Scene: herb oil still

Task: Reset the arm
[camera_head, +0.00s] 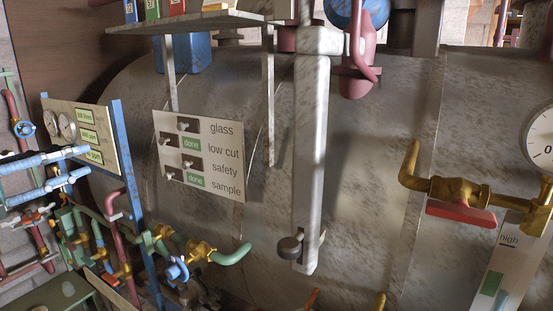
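A dark grey jointed shape (192,292) sits at the bottom edge, left of the middle, beneath a small blue valve. It may be part of my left gripper. It is small and dark and partly hidden among pipes, so I cannot tell whether its fingers are open or shut, or whether it holds anything. My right gripper does not show. No held object can be made out.
A large grey tank (380,130) fills the view. A labelled switch board (224,160), a grey upright column (310,150) and a brass valve with red handle (460,212) stand before it. A gauge board (88,112) and crowded pipes are left.

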